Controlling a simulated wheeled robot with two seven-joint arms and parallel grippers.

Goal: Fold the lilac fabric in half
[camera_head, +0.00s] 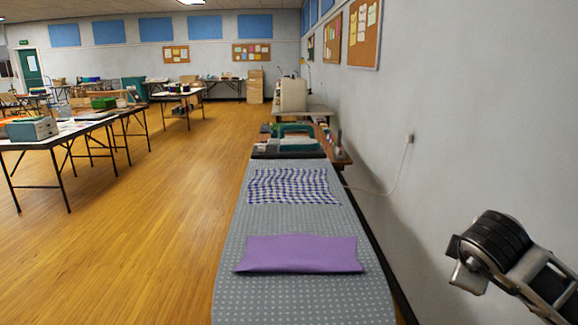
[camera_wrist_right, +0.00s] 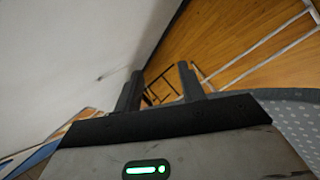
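The lilac fabric (camera_head: 300,254) lies on the near part of a grey dotted ironing board (camera_head: 285,221). It is a smooth, wide, short rectangle with slightly uneven edges; I cannot tell how many layers it has. My right arm shows at the lower right of the head view, beside the wall and apart from the fabric. In the right wrist view my right gripper (camera_wrist_right: 160,70) has its two dark fingers apart with nothing between them. The fabric is not in that wrist view; only an edge of the dotted board shows at the right. My left gripper is not in view.
A blue and white checked cloth (camera_head: 293,186) lies farther along the board. Behind it stands a table with a green and white item (camera_head: 297,139). The wall (camera_head: 440,135) runs close along the right. Open wooden floor (camera_head: 160,230) lies left, with loaded tables (camera_head: 58,128) beyond.

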